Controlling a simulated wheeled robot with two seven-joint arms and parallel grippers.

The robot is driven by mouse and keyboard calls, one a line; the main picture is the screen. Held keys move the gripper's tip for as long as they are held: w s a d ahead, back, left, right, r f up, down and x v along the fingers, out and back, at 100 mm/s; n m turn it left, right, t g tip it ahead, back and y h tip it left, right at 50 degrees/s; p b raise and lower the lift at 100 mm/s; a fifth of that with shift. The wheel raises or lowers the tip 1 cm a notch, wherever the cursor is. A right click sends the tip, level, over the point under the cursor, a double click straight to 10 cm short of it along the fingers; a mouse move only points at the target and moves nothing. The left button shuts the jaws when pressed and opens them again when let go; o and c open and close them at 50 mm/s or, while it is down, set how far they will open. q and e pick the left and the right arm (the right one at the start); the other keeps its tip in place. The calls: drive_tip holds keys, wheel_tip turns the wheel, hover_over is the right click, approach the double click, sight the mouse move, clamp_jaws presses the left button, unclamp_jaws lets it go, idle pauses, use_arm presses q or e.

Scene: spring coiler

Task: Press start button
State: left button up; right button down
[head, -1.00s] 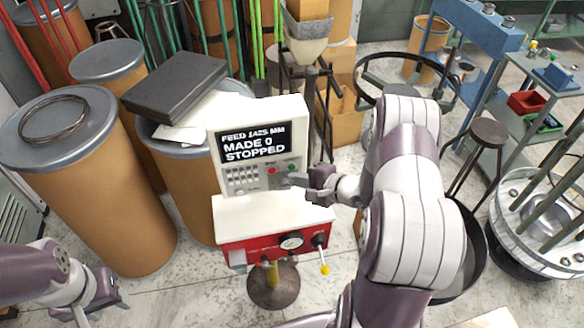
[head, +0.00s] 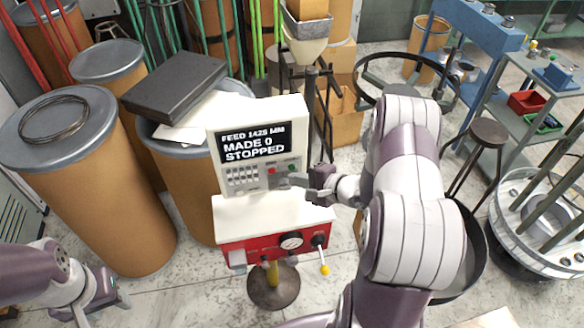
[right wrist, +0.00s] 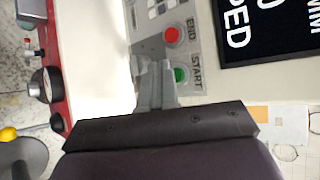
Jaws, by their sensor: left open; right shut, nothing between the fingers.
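The control box (head: 288,112) is white, with a black screen (head: 252,144) reading FEED 1425 MM, MADE 0, STOPPED. The green start button (right wrist: 181,75) is labelled START in the right wrist view; it also shows in the head view (head: 292,169). A red button (right wrist: 171,35) labelled END is beside it. My right gripper (right wrist: 157,66) is shut and empty, its tips at the panel next to the green button. I cannot tell whether they touch it. My left gripper (head: 112,302) is open and empty at the lower left, away from the panel.
A red base (head: 262,249) with a gauge and a yellow-tipped lever sits below the panel. Brown drums (head: 110,190) with grey lids stand to the left. A dark round stool (head: 487,133) and a shelf (head: 545,90) stand to the right.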

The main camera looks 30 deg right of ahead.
idle(0.7)
drive_tip(key=shift+w+d+p, duration=0.1)
drive_tip(key=shift+w+p, duration=0.2)
drive_tip(key=shift+w, duration=0.1)
drive_tip(key=shift+w+d, duration=0.1)
drive_tip(key=shift+w, duration=0.25)
idle(0.7)
drive_tip(key=shift+s+r+p, duration=0.1)
drive_tip(key=shift+p, duration=0.2)
drive_tip(key=shift+s+a+p, duration=0.2)
drive_tip(key=shift+s+p, duration=0.15)
drive_tip(key=shift+s, duration=0.3)
